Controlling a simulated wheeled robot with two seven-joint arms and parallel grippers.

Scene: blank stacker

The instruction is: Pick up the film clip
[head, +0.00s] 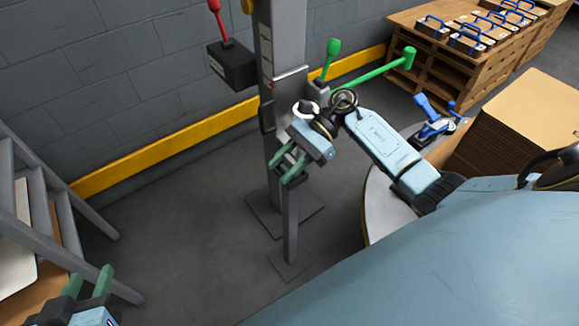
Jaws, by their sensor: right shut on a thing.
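My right gripper (288,165) is in front of the grey upright post, its green fingers pointing down and left. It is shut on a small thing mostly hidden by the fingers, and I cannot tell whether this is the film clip. A blue clamp-like piece (430,118) stands near the round platform's edge, right of my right arm. My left gripper (88,284) is at the bottom left, its two green fingers apart with nothing seen between them.
The grey post (283,35) carries a green lever (332,60) and a dark box (231,66). Grey steps (40,200) stand at left. A brown stack (520,110) sits right. A wooden rack (430,60) is behind. Floor left of the post is clear.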

